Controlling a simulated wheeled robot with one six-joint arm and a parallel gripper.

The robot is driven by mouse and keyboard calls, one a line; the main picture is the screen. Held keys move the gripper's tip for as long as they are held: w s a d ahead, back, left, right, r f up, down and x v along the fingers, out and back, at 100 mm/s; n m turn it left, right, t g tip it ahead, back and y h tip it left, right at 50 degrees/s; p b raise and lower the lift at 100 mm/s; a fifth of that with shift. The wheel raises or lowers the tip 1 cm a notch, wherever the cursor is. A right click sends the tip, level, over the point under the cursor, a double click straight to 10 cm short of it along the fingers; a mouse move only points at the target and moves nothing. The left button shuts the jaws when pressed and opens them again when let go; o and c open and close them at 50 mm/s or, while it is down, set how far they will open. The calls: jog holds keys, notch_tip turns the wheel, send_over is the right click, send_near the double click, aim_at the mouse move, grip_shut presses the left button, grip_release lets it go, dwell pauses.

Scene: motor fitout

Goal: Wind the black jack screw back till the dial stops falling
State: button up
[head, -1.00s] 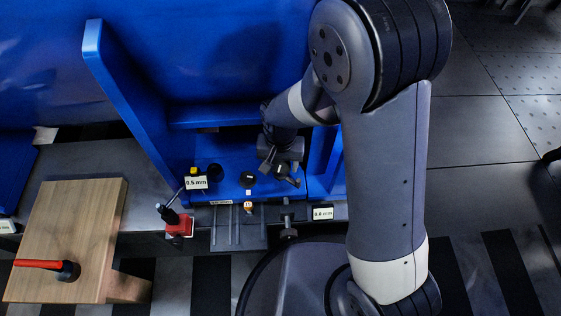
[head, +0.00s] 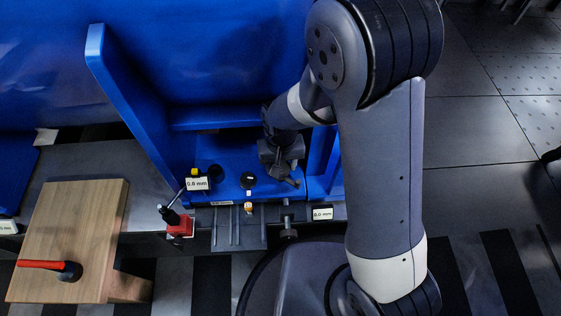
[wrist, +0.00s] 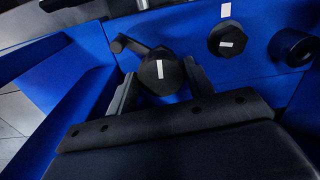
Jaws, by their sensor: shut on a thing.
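My gripper (wrist: 163,83) is shut on a black hex-headed screw (wrist: 160,74) with a white stripe on its face, between the two fingers. In the head view my gripper (head: 284,173) is at the blue frame's foot, and the held head is hidden there. A dial gauge with a yellow top (head: 194,172) stands to the left; its readout (head: 197,184) appears to show 0.0 mm, in small print. A second black hex head (wrist: 227,40) with a white mark is outside the fingers; it also shows in the head view (head: 248,180).
The blue frame (head: 128,95) rises left of my gripper. A red base (head: 181,227) with a black knob stands at the bench edge. A wooden block (head: 85,215) bears a red-handled tool (head: 45,265). Another readout (head: 322,213) is at the right.

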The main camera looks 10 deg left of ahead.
jog(key=n+p, duration=0.1)
jog(key=n, duration=0.5)
jog(key=shift+d+r, duration=0.1)
jog(key=shift+d, duration=0.05)
jog(key=n, duration=0.2)
jog(key=n+p, duration=0.1)
jog(key=n, duration=0.3)
jog(key=shift+w+n, duration=0.25)
jog(key=shift+n, duration=0.15)
jog(key=shift+p, duration=0.3)
jog(key=o, duration=1)
notch_tip(320, 180, up, 7)
jog(key=p, duration=0.2)
jog(key=shift+r+p, duration=0.2)
jog(key=shift+p, duration=0.15)
dwell(1.0)
